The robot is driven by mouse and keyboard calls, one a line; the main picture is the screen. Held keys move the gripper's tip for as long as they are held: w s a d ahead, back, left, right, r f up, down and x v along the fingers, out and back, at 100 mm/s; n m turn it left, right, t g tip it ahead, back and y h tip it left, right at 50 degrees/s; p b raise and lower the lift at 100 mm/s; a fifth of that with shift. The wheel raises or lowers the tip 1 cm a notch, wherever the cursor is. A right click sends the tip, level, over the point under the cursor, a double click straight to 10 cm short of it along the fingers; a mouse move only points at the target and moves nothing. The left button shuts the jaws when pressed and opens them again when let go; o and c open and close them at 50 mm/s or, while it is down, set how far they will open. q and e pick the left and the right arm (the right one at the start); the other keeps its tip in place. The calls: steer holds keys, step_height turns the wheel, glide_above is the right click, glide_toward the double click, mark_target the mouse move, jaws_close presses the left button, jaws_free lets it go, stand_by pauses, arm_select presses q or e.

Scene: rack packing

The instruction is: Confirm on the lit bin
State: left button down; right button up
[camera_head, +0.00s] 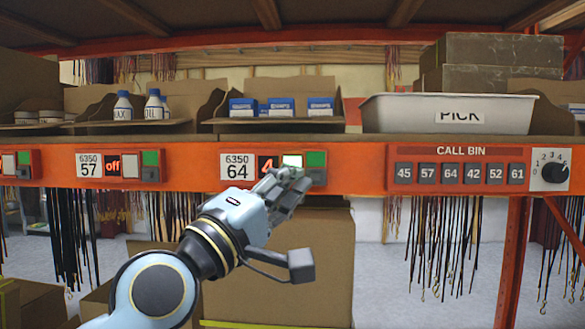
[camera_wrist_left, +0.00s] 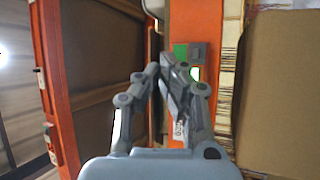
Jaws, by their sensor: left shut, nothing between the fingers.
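The bin labelled 64 (camera_head: 237,167) has a red display (camera_head: 266,166) reading 4, partly covered by my gripper. Beside it a pale button (camera_head: 292,160) glows, with a green square (camera_head: 316,159) to its right. Above this module an open cardboard bin holds several blue boxes (camera_head: 280,107). My left gripper (camera_head: 291,181) is shut and empty, its fingertips just below the glowing button. In the left wrist view the shut fingers (camera_wrist_left: 165,66) point at the orange rail, near a green square (camera_wrist_left: 181,51). I cannot tell whether they touch the button. My right gripper is not in view.
Dark cords hang below the rail.

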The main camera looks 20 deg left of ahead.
arm_select(q)
steer(key=w, duration=0.1)
glide_toward(309, 161)
steer(key=w+d+r, duration=0.2)
steer(key=shift+w+a+f, duration=0.1)
steer(key=shift+w+a, duration=0.15)
steer(key=shift+w, duration=0.55)
steer(key=shift+w, duration=0.15)
stand_by(0.9)
steer(key=shift+w+a, duration=0.15)
steer(key=shift+w, duration=0.1)
steer(key=shift+w+a+b, duration=0.15)
steer(key=shift+w+b, duration=0.15)
steer(key=shift+w, duration=0.1)
stand_by(0.6)
steer(key=shift+s, duration=0.1)
steer(key=shift+s+d+p, duration=0.3)
steer(key=shift+s, duration=0.4)
